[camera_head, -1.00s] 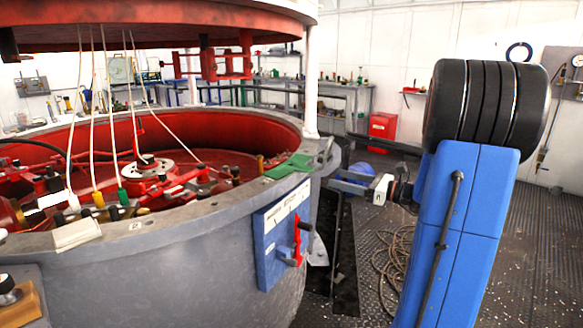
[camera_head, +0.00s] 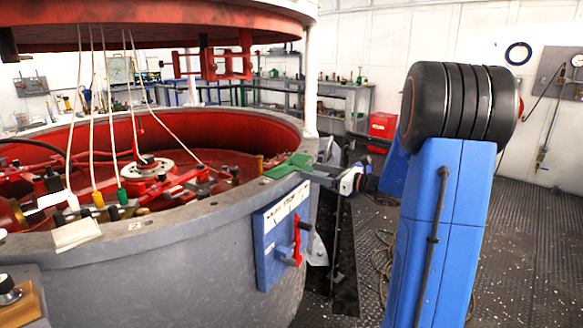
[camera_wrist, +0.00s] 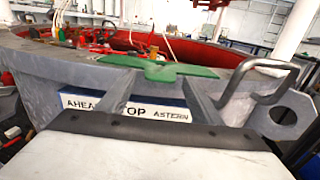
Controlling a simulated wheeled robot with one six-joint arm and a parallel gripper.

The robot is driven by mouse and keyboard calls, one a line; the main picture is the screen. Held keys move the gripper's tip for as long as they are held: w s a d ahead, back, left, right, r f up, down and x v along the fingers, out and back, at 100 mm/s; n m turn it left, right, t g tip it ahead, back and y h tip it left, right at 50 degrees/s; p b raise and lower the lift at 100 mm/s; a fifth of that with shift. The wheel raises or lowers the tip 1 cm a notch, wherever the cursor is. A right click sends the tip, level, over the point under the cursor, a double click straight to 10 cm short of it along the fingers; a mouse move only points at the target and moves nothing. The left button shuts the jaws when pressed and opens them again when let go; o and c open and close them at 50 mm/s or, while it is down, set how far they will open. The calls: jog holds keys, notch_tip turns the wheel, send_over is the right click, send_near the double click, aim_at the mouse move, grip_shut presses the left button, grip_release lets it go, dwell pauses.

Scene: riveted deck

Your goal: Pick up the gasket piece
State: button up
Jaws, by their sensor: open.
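The gasket piece (camera_head: 290,166) is a flat green sheet lying on the grey rim of the big round tub, at the rim's right side in the head view. It also shows in the wrist view (camera_wrist: 165,72), just ahead of the fingers. My gripper (camera_head: 318,175) is at the outer right side of the rim, close to the green piece. In the wrist view my gripper (camera_wrist: 157,88) has its two grey fingers apart, pointing at the gasket piece, with nothing between them. I cannot tell whether the fingertips touch it.
The grey tub rim (camera_head: 180,215) curves around red machinery and hanging cables. A blue panel (camera_head: 282,235) with a red lever is on the tub's outer wall below the gasket. A bent metal handle (camera_wrist: 258,85) stands right of the fingers. A pale block (camera_head: 76,234) sits on the near rim.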

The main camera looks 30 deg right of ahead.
jog(key=shift+w+a, duration=0.35)
jog(key=shift+w, duration=0.25)
jog(key=c, duration=1.1)
jog(key=shift+r, duration=0.1)
jog(key=shift+c, duration=0.2)
